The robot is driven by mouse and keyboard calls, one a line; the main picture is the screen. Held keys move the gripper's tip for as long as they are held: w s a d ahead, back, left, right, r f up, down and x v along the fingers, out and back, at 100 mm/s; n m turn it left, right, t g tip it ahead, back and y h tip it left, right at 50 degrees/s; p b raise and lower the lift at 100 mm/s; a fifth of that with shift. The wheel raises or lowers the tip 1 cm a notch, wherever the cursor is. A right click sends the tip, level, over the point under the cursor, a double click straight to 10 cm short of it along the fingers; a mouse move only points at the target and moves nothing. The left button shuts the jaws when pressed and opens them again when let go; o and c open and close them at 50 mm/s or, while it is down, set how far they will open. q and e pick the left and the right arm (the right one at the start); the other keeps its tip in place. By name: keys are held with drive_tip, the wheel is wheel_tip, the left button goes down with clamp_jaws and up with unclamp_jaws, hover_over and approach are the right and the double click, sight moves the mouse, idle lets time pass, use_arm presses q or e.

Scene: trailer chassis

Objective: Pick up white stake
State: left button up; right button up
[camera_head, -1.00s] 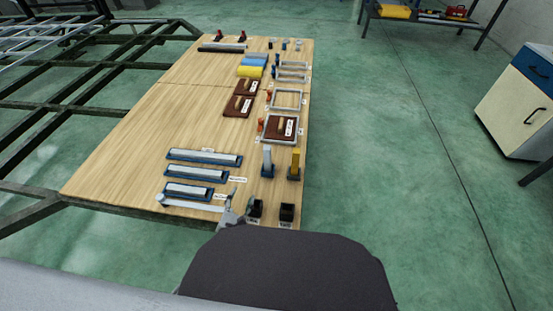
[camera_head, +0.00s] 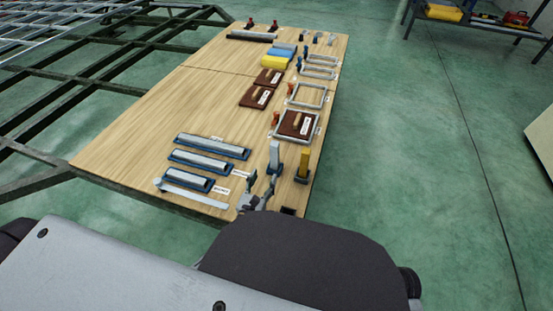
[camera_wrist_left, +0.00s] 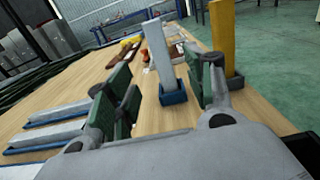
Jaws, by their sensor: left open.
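The white stake (camera_head: 274,155) stands upright in a small blue holder near the table's right edge. It also shows in the left wrist view (camera_wrist_left: 158,50), where it appears between the two fingers. My left gripper (camera_head: 257,187) is open and empty, close to the stake on its near side. In the left wrist view its green-padded fingers (camera_wrist_left: 160,75) stand apart on either side of the stake; I cannot see contact. My right gripper is not in view.
A yellow stake (camera_head: 305,164) stands in its own holder just right of the white one, close to the right finger. Blue trays with pale bars (camera_head: 203,162) lie to the left. A dark block (camera_head: 288,211) sits at the near edge. The table's left middle is clear.

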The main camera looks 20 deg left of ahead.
sight(274, 155)
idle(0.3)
use_arm(q)
drive_tip(key=shift+w+d+b, duration=0.1)
drive_tip(key=shift+w+b, duration=0.2)
drive_tip(key=shift+w, duration=4)
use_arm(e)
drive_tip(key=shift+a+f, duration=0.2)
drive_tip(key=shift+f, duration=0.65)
use_arm(q)
drive_tip(key=shift+w, duration=0.1)
